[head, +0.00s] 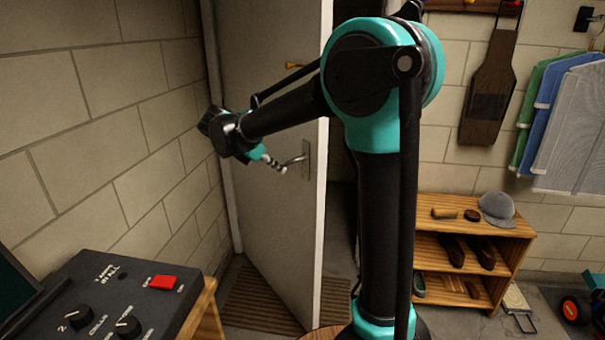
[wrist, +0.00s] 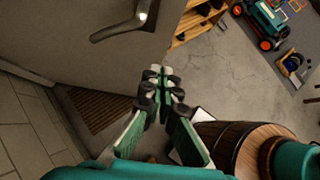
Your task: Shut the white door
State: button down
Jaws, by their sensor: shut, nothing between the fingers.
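The white door (head: 262,205) stands ajar in the head view, with its free edge towards me and a dark gap to its right. Its metal lever handle (head: 296,160) is near that free edge. My gripper (head: 281,168) is shut and empty, in front of the door face just left of the handle in the picture. In the wrist view the door (wrist: 60,42) fills the upper left, and the handle (wrist: 125,22) is above and left of my shut gripper (wrist: 162,80). I cannot tell whether the fingers touch the door.
A slatted mat (head: 250,300) lies under the door. A black control box (head: 115,295) stands at the front left. A wooden shoe shelf (head: 470,240) is at the right. In the wrist view a barrel (wrist: 225,140) is at the lower right, with open concrete floor (wrist: 220,75) beyond it.

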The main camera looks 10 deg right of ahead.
aim_at(313, 181)
jog(key=shift+w+d+r+x, duration=0.15)
jog(key=shift+d+r+x, duration=0.2)
jog(key=shift+x, duration=1.75)
jog(key=shift+w+d+r+x, duration=0.1)
jog(key=shift+d+r+x, duration=0.2)
jog(key=shift+x, duration=1.8)
jog(key=shift+w+d+r+x, duration=0.15)
jog(key=shift+d+r+x, duration=0.15)
jog(key=shift+x, duration=1.85)
jog(key=shift+r, duration=0.1)
